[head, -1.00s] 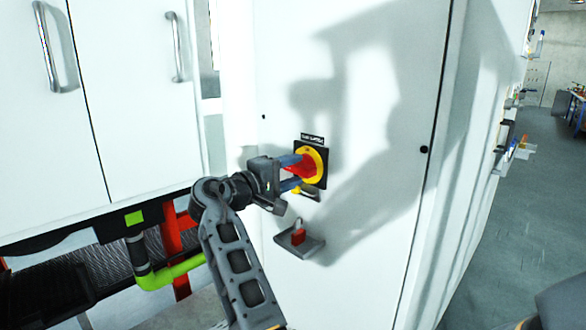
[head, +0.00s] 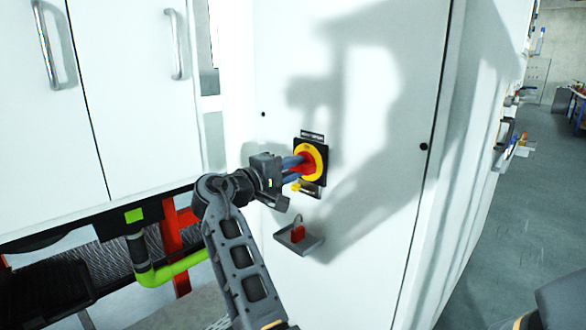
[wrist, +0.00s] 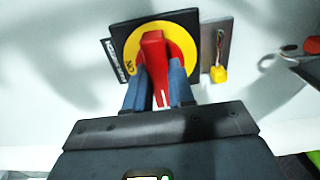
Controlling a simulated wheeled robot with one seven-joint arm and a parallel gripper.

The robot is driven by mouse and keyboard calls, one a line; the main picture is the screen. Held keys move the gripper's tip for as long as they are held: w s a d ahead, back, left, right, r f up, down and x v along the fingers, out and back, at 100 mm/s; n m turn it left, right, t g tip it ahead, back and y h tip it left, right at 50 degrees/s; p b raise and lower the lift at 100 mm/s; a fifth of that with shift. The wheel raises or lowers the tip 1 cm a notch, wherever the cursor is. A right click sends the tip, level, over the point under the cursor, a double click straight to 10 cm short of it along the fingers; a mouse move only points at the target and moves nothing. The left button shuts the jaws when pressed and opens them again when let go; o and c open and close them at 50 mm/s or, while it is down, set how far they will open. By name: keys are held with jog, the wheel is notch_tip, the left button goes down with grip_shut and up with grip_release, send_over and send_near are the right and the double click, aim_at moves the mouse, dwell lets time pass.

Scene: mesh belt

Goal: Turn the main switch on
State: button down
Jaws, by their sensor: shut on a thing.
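The main switch is a red handle (wrist: 153,60) on a yellow disc (head: 313,150) with a black square plate (head: 320,185), mounted on the white cabinet door. My gripper (head: 297,168) reaches it from the left in the head view, and its blue fingers are shut on the red handle. In the wrist view my gripper (wrist: 160,88) has one finger on each side of the handle, whose white-marked end points down toward the palm. Small lettering shows on the disc's lower left there. The fingers partly hide the handle in the head view.
A small yellow piece (head: 304,188) hangs just below the switch. A red padlock (head: 298,232) sits on a small grey shelf (head: 312,245) lower down. Cabinet doors with handles (head: 176,45) stand at left. The floor (head: 500,230) at right is clear.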

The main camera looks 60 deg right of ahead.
jog(key=shift+d+f+m+b, duration=0.1)
jog(key=shift+f+m+b, duration=0.05)
jog(key=shift+m+b, duration=0.2)
jog(key=m+b, duration=0.3)
jog(key=b, duration=0.1)
jog(key=shift+f, duration=0.2)
jog(key=m+b, duration=0.5)
jog(key=b, duration=0.2)
jog(key=shift+m, duration=0.35)
jog(key=m+b, duration=0.5)
jog(key=b, duration=0.1)
jog(key=shift+s, duration=0.1)
jog(key=m+b, duration=0.3)
jog(key=shift+r+m, duration=0.2)
jog(key=shift+m, duration=0.1)
jog(key=shift+b, duration=0.3)
jog(key=c, duration=1)
grip_release()
jog(key=shift+r, duration=0.1)
jog(key=shift+o, duration=0.2)
